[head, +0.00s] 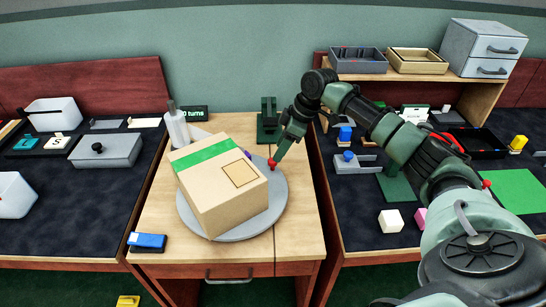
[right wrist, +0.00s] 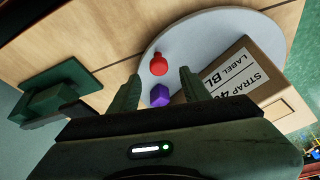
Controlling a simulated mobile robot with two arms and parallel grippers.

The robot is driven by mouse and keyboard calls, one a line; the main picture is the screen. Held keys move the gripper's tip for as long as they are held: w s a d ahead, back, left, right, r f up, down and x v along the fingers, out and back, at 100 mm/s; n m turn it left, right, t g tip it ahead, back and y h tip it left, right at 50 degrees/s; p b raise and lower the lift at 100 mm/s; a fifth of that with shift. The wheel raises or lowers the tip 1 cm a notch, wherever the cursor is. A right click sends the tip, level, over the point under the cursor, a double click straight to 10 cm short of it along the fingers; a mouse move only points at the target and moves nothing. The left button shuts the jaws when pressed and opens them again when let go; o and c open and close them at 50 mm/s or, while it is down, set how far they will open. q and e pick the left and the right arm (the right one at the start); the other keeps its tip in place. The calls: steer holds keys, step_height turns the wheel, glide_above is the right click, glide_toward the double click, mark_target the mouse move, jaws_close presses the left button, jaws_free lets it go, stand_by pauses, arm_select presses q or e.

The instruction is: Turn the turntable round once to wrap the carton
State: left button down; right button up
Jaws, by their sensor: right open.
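The carton (head: 218,185) is a tan box with a green strip on top, standing on the round grey turntable (head: 277,208). In the right wrist view the carton (right wrist: 262,68) shows a printed label, and the turntable (right wrist: 190,30) lies beneath it. A red knob (head: 272,164) stands near the turntable's rim; it also shows in the right wrist view (right wrist: 158,65). A purple knob (right wrist: 160,96) shows beside it. My right gripper (head: 276,158) is open and empty at the red knob; in its wrist view the fingers (right wrist: 158,88) flank the purple knob. Contact is unclear. My left gripper is out of view.
A display (head: 194,113) reading "0 turns" and a white bottle (head: 177,128) stand behind the turntable. A dark green stand (head: 268,124) is at the back right. The table's front right is clear.

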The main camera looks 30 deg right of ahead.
steer(key=x, duration=0.4)
steer(key=shift+w+f, duration=0.1)
steer(key=shift+w, duration=0.05)
steer(key=shift+w+f, duration=0.1)
steer(key=shift+f, duration=0.25)
jaws_close()
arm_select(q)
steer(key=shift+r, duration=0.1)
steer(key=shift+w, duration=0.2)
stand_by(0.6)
